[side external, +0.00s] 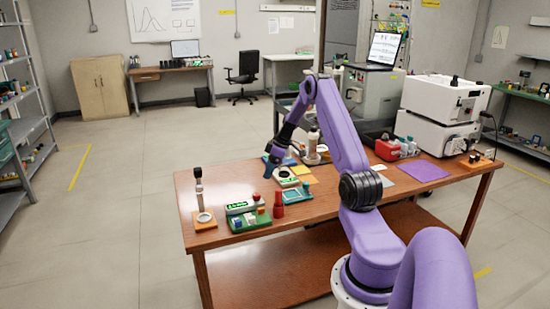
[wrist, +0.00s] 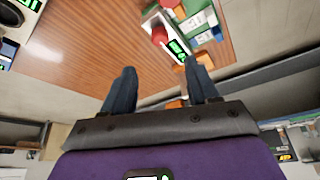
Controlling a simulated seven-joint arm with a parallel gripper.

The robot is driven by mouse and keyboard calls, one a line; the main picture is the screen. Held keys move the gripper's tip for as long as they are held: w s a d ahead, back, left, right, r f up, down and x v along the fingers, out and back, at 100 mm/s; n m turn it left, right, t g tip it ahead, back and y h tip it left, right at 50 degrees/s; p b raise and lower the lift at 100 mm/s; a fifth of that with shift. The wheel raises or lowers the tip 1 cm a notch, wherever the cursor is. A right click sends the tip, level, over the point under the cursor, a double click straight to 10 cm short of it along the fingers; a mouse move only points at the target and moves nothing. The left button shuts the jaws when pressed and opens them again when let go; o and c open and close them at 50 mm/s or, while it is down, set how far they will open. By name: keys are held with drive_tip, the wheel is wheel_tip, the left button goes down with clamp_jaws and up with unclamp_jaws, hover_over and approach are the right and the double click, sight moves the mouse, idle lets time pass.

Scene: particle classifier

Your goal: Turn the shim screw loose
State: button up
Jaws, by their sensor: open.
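I cannot pick out a shim screw in either view; it is too small or hidden. My gripper (side external: 271,158) hangs over the far left part of the wooden table, beside a small instrument with a round top (side external: 286,174). In the wrist view my gripper (wrist: 160,84) has its two dark fingers wide apart with nothing between them. Beyond the fingers lies a white box with a green display (wrist: 177,48) and a red knob (wrist: 160,36). This box also shows at the front left of the table in the side view (side external: 241,207).
A green tray (side external: 250,221), a red bottle (side external: 278,206), a teal box (side external: 296,193) and an upright stand on an orange base (side external: 203,222) crowd the left end. A purple mat (side external: 424,171) lies right. Bare wooden table (side external: 320,211) shows along the front.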

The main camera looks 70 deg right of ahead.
drive_tip(key=shift+v, duration=2.7)
drive_tip(key=w+a+r+n+g+y, duration=0.1)
drive_tip(key=w+a+r, duration=0.15)
drive_tip(key=a, duration=0.95)
drive_tip(key=w+a+r+n+g, duration=0.1)
drive_tip(key=w+a+r+n, duration=0.15)
drive_tip(key=a, duration=0.95)
drive_tip(key=s+a+r+n+g, duration=0.1)
drive_tip(key=s+a, duration=0.2)
drive_tip(key=a, duration=0.5)
drive_tip(key=s+a+r+g, duration=0.1)
drive_tip(key=s+a, duration=0.3)
drive_tip(key=a, duration=0.5)
drive_tip(key=s+a+n+h, duration=0.1)
drive_tip(key=s+a, duration=0.3)
drive_tip(key=s, duration=0.7)
drive_tip(key=s+a+n+h, duration=0.1)
drive_tip(key=s+a+n, duration=0.2)
drive_tip(key=s, duration=0.8)
drive_tip(key=shift+s+a+r, duration=0.2)
drive_tip(key=shift+a+r, duration=0.15)
drive_tip(key=shift+a, duration=0.15)
